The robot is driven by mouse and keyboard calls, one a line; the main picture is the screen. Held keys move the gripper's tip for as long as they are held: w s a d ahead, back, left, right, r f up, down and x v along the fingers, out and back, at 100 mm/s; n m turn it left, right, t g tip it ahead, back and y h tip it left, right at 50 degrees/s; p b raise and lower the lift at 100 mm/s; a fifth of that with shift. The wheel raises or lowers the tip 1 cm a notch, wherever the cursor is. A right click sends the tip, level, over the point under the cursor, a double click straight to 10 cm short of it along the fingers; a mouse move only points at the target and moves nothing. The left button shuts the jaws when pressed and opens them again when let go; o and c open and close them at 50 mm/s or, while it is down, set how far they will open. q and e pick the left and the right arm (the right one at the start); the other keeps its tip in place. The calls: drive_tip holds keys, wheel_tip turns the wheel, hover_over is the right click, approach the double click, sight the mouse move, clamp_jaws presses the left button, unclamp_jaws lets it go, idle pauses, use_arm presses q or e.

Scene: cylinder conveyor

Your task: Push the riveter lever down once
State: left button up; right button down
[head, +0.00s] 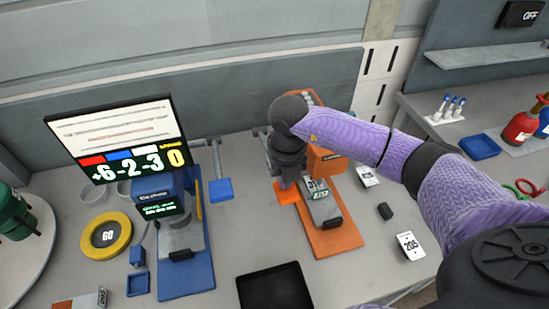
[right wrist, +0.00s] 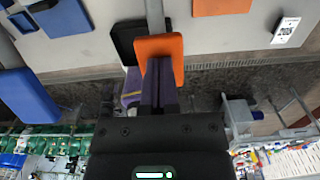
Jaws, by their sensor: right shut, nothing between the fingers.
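The orange machine, which appears to be the riveter, stands on an orange base plate (head: 338,240) at the middle of the bench in the head view. Its orange lever pad (head: 288,194) sticks out at its left side. My right gripper (head: 283,183) points down right at this pad, its fingers closed together and empty. In the right wrist view, the shut fingertips (right wrist: 160,66) overlap the orange pad (right wrist: 158,44); I cannot tell whether they touch it. My right forearm and wrist hide much of the machine's upper part. My left gripper is not in view.
A blue machine (head: 186,270) with a blue lever pad (head: 221,190) stands to the left, beneath a monitor (head: 120,140). A black tray (head: 273,288) lies at the front. A yellow ring (head: 84,242) is at the left. Label cards (head: 411,246) lie right of the orange base.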

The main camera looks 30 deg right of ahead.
drive_tip(key=shift+f+b, duration=2.5)
drive_tip(key=shift+f, duration=0.8)
wheel_tip(320, 180, up, 16)
drive_tip(key=p, duration=1.3)
